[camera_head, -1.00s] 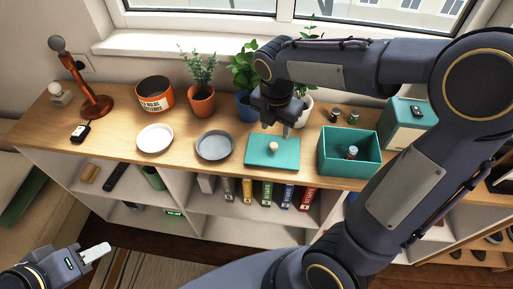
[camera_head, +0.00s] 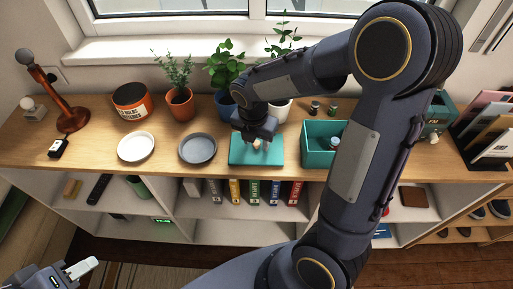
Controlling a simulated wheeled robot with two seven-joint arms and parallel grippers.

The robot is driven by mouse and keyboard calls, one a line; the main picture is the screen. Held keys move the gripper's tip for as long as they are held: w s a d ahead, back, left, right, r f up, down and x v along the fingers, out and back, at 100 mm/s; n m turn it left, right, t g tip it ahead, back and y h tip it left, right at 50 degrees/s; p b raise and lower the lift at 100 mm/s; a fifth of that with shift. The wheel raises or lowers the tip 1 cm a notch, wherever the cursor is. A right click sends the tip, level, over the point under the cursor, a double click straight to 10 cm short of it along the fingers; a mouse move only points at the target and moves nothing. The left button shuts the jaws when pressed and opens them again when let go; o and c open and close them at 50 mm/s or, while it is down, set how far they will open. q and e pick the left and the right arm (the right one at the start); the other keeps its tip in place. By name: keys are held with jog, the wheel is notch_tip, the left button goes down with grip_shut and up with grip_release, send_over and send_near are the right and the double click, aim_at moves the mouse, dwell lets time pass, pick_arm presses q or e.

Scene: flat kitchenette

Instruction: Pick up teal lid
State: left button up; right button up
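The teal lid (camera_head: 242,159) is a flat rectangle lying on the wooden shelf top, between the grey plate and the open teal box (camera_head: 318,158). It has a small round pale knob (camera_head: 264,140) near its middle. My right gripper (camera_head: 262,144) points down over the lid, with its fingers right at the knob and partly hiding it. I cannot tell whether the fingers are closed on the knob. My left gripper (camera_head: 81,268) is at the lower left, away from the shelf, its pale fingers together and holding nothing.
A grey plate (camera_head: 198,149) and a white plate (camera_head: 136,147) lie left of the lid. Potted plants, one in a blue pot (camera_head: 226,104), stand behind it. A small jar stands in the teal box. My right arm hides part of the shelf's right side.

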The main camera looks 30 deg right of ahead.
grip_shut()
